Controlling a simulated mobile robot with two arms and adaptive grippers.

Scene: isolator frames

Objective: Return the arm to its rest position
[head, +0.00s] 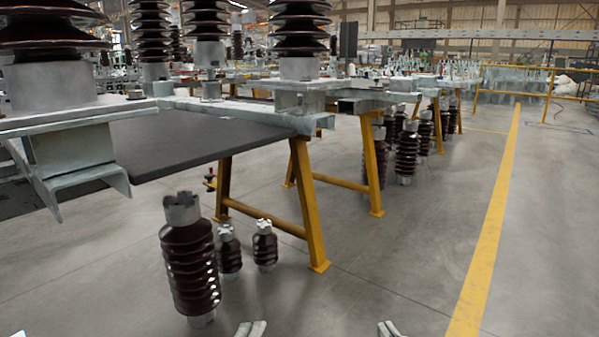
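Only small pale grey tips of my grippers show at the bottom edge of the head view. One pale pair of tips, which seems to be my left gripper (250,329), is left of centre. Another, which seems to be my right gripper (388,329), is right of centre. The rest of both grippers and the arms is cut off below the frame. No object shows between the tips. I cannot tell how far the fingers are apart.
A large brown insulator (190,262) stands on the floor, with two smaller ones (229,252) (265,246) behind it. Steel beams (70,165) bearing insulators and a yellow trestle (309,205) stand at left and centre. The floor (420,240) at right is open, crossed by a yellow line (490,235).

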